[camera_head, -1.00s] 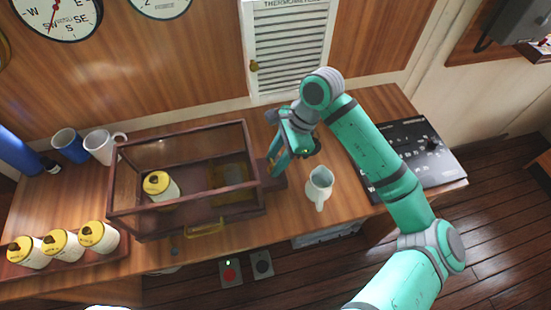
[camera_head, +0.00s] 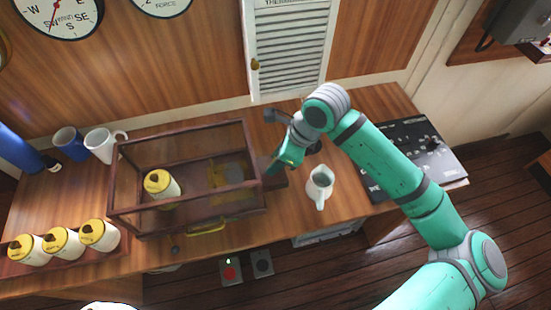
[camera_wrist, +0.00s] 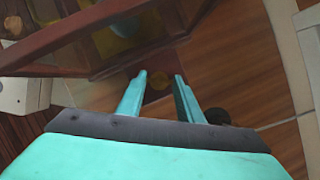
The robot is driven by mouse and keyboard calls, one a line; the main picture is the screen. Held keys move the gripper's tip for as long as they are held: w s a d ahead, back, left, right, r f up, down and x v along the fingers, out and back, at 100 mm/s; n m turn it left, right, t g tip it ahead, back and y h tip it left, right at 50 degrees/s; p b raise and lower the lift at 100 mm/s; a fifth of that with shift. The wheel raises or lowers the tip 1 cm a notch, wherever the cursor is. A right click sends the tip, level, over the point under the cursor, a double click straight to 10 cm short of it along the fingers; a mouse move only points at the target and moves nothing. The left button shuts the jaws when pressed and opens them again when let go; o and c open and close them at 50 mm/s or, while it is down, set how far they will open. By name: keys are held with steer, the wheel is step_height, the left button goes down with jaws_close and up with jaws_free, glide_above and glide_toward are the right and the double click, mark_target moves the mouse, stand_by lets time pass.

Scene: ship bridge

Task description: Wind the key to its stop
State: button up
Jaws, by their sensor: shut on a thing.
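My gripper (camera_head: 273,168) is at the right end of a wood-framed glass case (camera_head: 262,198) on the desk. In the wrist view its two teal fingers (camera_wrist: 160,80) stand on either side of a small dull brass-coloured piece, the key (camera_wrist: 158,82), and are shut on it. The key is dim and its shape and angle are hard to make out. In the head view the gripper hides it. A small dark wooden block (camera_head: 276,182) juts from the case's end beneath the gripper.
A yellow-lidded canister (camera_head: 162,185) stands inside the case, and several more stand in a row at the front left. A white jug (camera_head: 320,183) is close to the right of my gripper. Two mugs (camera_head: 103,145) stand at the back left. A black control panel (camera_head: 405,155) lies farther right.

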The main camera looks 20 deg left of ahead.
steer(key=shift+s, duration=0.15)
steer(key=o, duration=1.1)
steer(key=shift+c, duration=0.2)
steer(key=v, duration=1)
steer(key=shift+d+r, duration=0.2)
steer(key=shift+r, duration=0.15)
steer(key=shift+a, duration=0.1)
